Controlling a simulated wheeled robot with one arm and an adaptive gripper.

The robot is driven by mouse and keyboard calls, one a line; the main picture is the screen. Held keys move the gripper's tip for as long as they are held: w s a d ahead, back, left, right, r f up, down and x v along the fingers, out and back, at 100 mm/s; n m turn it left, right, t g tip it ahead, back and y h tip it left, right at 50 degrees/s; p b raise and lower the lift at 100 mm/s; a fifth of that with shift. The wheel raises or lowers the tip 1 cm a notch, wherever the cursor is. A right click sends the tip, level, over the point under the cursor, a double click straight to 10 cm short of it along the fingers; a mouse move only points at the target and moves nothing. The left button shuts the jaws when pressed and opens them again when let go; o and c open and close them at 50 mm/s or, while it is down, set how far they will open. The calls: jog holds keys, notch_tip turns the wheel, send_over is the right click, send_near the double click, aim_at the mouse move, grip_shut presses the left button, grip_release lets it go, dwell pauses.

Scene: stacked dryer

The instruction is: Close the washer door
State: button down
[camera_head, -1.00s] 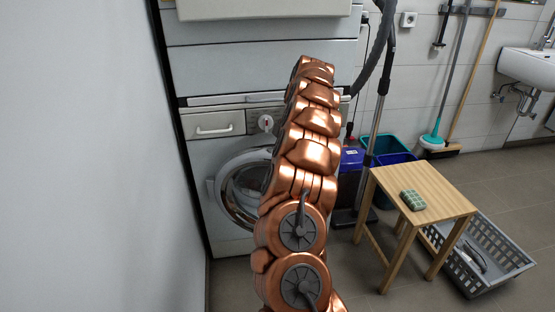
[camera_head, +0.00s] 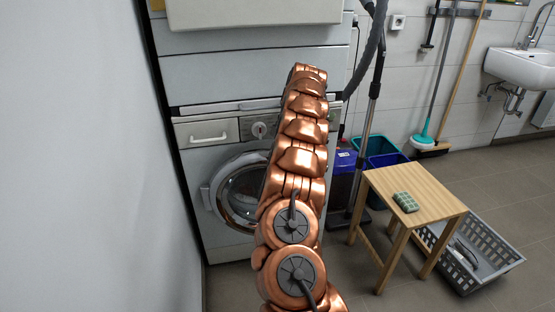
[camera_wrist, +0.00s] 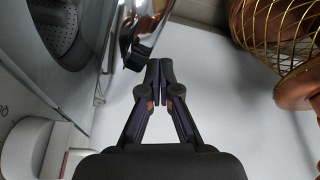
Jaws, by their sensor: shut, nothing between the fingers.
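The washer (camera_head: 228,249) stands at the left under a stacked unit. Its round chrome-rimmed door (camera_head: 224,203) is partly hidden behind my copper arm. In the wrist view the door's shiny edge (camera_wrist: 109,55) stands out from the washer front, with the perforated drum (camera_wrist: 57,32) visible to its left, so the door is partly open. My gripper (camera_wrist: 160,66) is shut and empty. Its fingertips are just right of the door edge, close to a dark piece on the rim; I cannot tell whether they touch. The gripper is hidden in the head view.
A wall (camera_head: 95,160) runs close along the left. A wooden stool (camera_head: 437,191) with a green item stands right of my arm, beside a grey basket (camera_head: 505,262). Bins (camera_head: 385,150) and a vacuum hose stand behind. Floor is free in front of the washer's left side.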

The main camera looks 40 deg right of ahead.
dwell(0.3)
notch_tip(320, 180, up, 9)
jog(key=p, duration=0.4)
jog(key=shift+s+a+r, duration=0.2)
jog(key=shift+s+a, duration=0.05)
dwell(1.1)
